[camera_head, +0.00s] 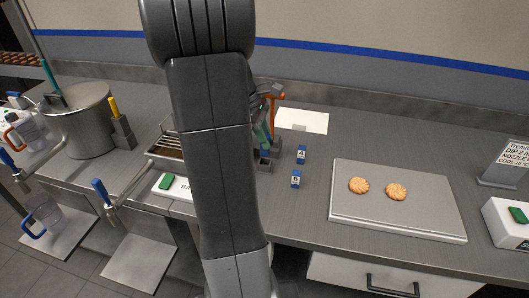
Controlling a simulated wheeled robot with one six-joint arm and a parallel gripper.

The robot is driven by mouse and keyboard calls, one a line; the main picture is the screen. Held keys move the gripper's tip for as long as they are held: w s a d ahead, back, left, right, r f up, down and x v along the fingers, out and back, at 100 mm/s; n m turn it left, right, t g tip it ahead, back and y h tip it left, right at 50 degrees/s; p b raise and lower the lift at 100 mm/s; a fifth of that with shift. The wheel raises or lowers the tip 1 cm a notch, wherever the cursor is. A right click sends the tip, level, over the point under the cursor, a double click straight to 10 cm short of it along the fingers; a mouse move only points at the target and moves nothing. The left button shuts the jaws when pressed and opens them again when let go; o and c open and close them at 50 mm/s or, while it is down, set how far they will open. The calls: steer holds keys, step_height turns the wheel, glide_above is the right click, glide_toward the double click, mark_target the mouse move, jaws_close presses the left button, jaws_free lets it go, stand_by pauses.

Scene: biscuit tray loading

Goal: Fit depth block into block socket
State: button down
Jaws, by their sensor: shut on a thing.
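My gripper (265,136) shows only in part, just right of my arm, which hides much of it. It points down over the grey block socket (264,165) and is shut on a small block (265,153), of which only a little blue shows. The block is at the socket's top; I cannot tell how deep it sits. Two more blue depth blocks with white number labels stand apart on the counter to the right: one marked 4 (301,154) and one, seemingly marked 6, (296,179) nearer the front.
A grey tray (345,212) with two biscuits (377,188) lies to the right. A white sheet (303,121) lies behind. A steel pot (80,125) and blue-handled taps (103,190) stand left. A sign (508,165) stands at far right. Bare counter surrounds the blocks.

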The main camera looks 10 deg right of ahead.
mark_target(265, 152)
steer(key=shift+f, duration=2.6)
steer(key=shift+f, duration=0.1)
steer(key=c, duration=1.3)
jaws_free()
steer(key=shift+o, duration=0.2)
steer(key=v, duration=1.2)
